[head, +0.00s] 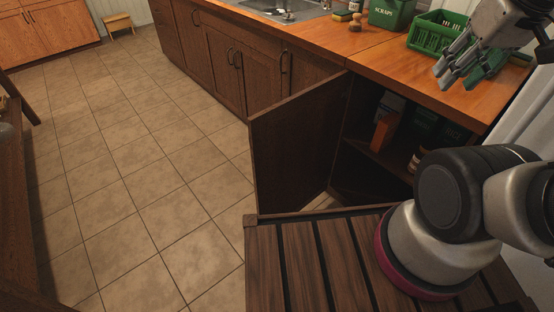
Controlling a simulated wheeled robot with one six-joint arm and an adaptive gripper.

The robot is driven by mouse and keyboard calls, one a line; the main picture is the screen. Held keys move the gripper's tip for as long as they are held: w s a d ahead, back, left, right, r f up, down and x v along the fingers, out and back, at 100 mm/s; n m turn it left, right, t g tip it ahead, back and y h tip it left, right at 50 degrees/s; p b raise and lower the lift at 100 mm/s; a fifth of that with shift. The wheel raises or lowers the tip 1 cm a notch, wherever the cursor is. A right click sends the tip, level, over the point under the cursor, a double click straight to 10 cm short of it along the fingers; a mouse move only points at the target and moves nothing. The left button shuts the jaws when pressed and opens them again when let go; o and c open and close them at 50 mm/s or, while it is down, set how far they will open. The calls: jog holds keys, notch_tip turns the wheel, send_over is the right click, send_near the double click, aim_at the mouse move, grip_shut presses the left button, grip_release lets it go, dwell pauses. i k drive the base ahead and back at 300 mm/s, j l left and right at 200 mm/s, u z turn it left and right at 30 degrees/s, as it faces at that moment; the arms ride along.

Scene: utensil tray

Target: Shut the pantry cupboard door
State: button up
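The pantry cupboard door (298,146) is a dark wood panel that stands wide open, swung out over the tiled floor. The cupboard (366,170) behind it shows a dark inside with a shelf, an orange box (384,130) and some dark and pale packs. My gripper (456,80) is at the upper right, above the orange-brown countertop and well apart from the door. Its grey fingers point down and left, with their tips spread apart and nothing seen between them.
The countertop (410,72) holds a green crate (434,32), a green scraps bin (391,12) and a sink (285,8). Closed dark cabinets (225,65) line the counter. My slatted deck is in front. The tiled floor (140,170) left of the door is clear.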

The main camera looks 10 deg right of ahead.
aim_at(293, 141)
jog(key=i+j+u, duration=0.1)
jog(key=u, duration=0.4)
jog(key=i+j+u, duration=0.1)
jog(key=u, duration=0.4)
jog(key=i+u, duration=0.15)
jog(key=u, duration=0.35)
jog(key=i, duration=2.1)
jog(key=i+j+z, duration=0.2)
jog(key=i, duration=0.2)
jog(key=i+z, duration=0.25)
jog(key=i, duration=0.2)
jog(key=i+j+z, duration=0.2)
jog(key=i+z, duration=0.15)
jog(key=z, duration=2.4)
jog(key=i+l+z, duration=0.1)
jog(key=z, duration=0.3)
jog(key=i+l+z, duration=0.1)
jog(key=z, duration=0.25)
jog(key=i+z, duration=0.25)
jog(key=z, duration=0.15)
jog(key=k+j+z, duration=0.3)
jog(key=k+j, duration=0.6)
jog(key=k, duration=0.1)
